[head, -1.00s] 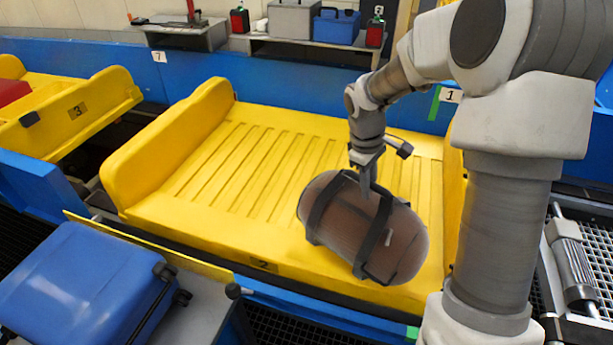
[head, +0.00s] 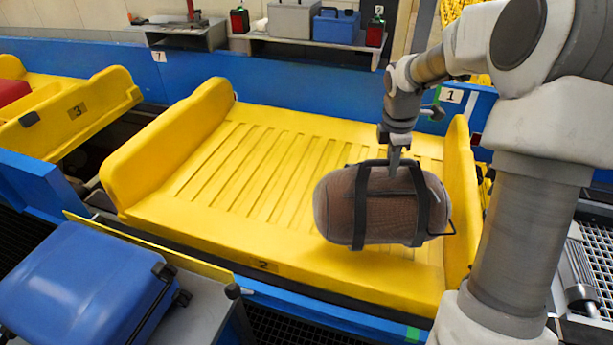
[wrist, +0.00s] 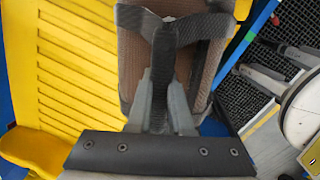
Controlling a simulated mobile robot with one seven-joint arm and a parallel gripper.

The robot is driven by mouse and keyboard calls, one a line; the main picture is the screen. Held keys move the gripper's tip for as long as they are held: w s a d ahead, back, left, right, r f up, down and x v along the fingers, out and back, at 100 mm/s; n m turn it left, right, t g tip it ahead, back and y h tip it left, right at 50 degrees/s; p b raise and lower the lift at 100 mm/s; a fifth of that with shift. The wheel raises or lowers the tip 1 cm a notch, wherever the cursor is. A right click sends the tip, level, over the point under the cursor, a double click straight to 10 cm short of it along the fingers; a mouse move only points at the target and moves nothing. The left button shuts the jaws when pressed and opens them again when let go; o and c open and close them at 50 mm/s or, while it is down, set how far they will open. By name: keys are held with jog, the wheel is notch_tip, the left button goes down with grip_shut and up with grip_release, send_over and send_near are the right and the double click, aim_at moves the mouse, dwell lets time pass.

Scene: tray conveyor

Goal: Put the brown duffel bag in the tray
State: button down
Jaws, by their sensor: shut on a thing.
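The brown duffel bag (head: 385,207) with dark straps hangs from my gripper (head: 394,172) over the right part of the yellow tray (head: 200,185) marked 2. My gripper is shut on the bag's dark handle strap, at the top of the bag. In the wrist view my gripper (wrist: 163,100) closes on the strap, and the bag (wrist: 132,70) lies behind it with the tray (wrist: 75,75) to the left. The bag hides part of the tray. I cannot tell how far its underside is from the tray floor.
A blue suitcase (head: 80,285) lies at the front left. Another yellow tray (head: 55,125), marked 3, stands at the far left. A shelf with a blue toolbox (head: 336,27) is at the back. The left and middle of tray 2 are empty.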

jog(key=shift+w+d+r+n+t+y, duration=0.1)
jog(key=shift+w+d+r+n, duration=0.25)
jog(key=shift+d+n, duration=0.4)
jog(key=shift+w+d+r+n+t+y, duration=0.1)
jog(key=shift+w+d+r+n, duration=0.15)
jog(key=shift+d+n, duration=0.45)
jog(key=shift+w+d+r+n+t+y, duration=0.1)
jog(key=shift+w+d+r+n, duration=0.25)
jog(key=shift+n, duration=0.6)
jog(key=w+a+f+p, duration=0.2)
jog(key=w+f+p, duration=0.1)
jog(key=w+f, duration=0.7)
jog(key=shift+w+f, duration=0.4)
jog(key=shift+w, duration=0.25)
jog(key=shift+a, duration=0.1)
jog(key=c, duration=1.2)
grip_release()
jog(key=shift+s+f, duration=0.1)
jog(key=shift+f, duration=0.2)
jog(key=shift+c, duration=0.2)
jog(key=o, duration=0.4)
